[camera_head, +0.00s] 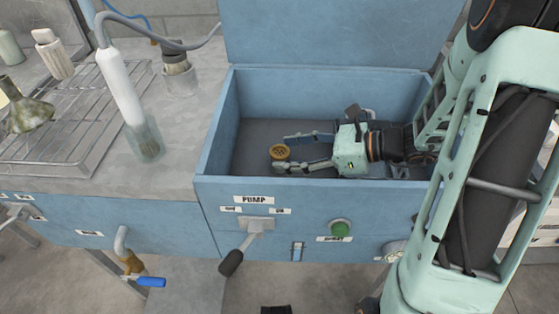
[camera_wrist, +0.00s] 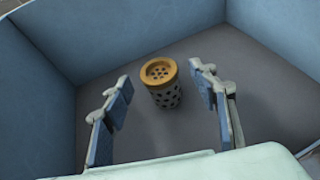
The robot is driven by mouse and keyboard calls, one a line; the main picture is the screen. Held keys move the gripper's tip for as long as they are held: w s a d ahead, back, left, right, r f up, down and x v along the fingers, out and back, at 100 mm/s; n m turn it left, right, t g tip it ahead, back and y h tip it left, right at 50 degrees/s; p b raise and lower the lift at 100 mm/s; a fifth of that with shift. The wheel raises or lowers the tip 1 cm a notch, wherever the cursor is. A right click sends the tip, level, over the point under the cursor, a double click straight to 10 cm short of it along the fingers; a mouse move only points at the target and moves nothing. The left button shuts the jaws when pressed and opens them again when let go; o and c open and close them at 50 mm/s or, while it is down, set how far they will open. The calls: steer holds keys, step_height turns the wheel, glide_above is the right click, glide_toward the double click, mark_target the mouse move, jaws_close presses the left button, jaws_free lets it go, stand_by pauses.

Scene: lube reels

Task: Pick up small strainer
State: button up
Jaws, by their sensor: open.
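The small strainer (camera_head: 280,152) is a short cylinder with a yellow-orange rim and a dark perforated body. It stands inside the blue box (camera_head: 214,130), on its dark floor. In the wrist view the strainer (camera_wrist: 161,84) stands upright, just past my fingertips and roughly centred between them. My gripper (camera_head: 293,152) is inside the box, reaching in from the right, with its fingers spread. In the wrist view my gripper (camera_wrist: 160,83) is open and empty, with clear gaps on both sides of the strainer. The strainer's lower part is partly hidden in the head view.
The box walls and raised lid (camera_head: 335,35) surround my gripper. A wire rack (camera_head: 90,120) with several vessels stands on the left counter. A white cylinder in a glass (camera_head: 145,140) is near the box. The pump lever (camera_head: 232,262) sticks out in front.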

steer(key=shift+a, duration=0.1)
steer(key=shift+c, duration=0.2)
steer(key=c, duration=1.3)
